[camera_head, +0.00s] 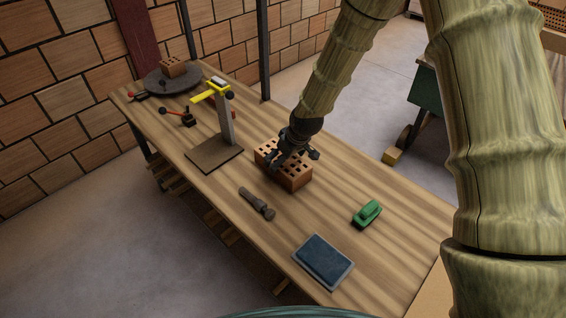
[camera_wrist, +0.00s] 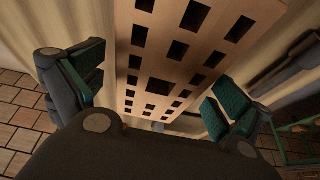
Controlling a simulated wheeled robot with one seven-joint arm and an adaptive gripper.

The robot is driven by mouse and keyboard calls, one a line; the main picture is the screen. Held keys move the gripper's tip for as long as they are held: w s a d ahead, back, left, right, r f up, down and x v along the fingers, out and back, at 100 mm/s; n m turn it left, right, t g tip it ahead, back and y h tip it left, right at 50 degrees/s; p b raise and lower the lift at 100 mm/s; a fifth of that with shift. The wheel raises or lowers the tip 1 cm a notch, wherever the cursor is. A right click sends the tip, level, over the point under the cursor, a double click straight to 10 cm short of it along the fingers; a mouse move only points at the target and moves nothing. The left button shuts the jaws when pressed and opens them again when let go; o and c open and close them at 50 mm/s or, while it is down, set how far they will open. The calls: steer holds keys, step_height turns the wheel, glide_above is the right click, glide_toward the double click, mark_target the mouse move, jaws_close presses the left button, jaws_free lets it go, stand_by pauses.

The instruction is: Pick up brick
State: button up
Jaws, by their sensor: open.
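A perforated orange-brown brick (camera_head: 297,184) lies on the wooden workbench, near the middle of the head view. My gripper (camera_head: 291,158) is right above it, pointing down, and hides part of its top. In the wrist view the brick (camera_wrist: 163,65) fills the middle, with its rows of square holes facing the camera. My open gripper (camera_wrist: 158,92) has its two green-padded fingers on either side of the brick, apart from each other. I cannot tell whether the pads touch it. A second, smaller-looking brick (camera_head: 173,66) sits on a dark round turntable (camera_head: 158,83) at the far end.
The workbench (camera_head: 330,205) also holds a stand with a yellow top (camera_head: 225,115), a grey hand tool (camera_head: 257,203), a green block-like tool (camera_head: 367,213) and a blue-topped flat tray (camera_head: 323,261). Small red-and-black tools (camera_head: 181,116) lie near the turntable. A brick wall stands behind.

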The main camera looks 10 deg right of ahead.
steer(key=shift+x, duration=0.9)
steer(key=c, duration=1.6)
steer(key=shift+r, duration=0.1)
steer(key=shift+c, duration=1.1)
steer(key=shift+r, duration=0.15)
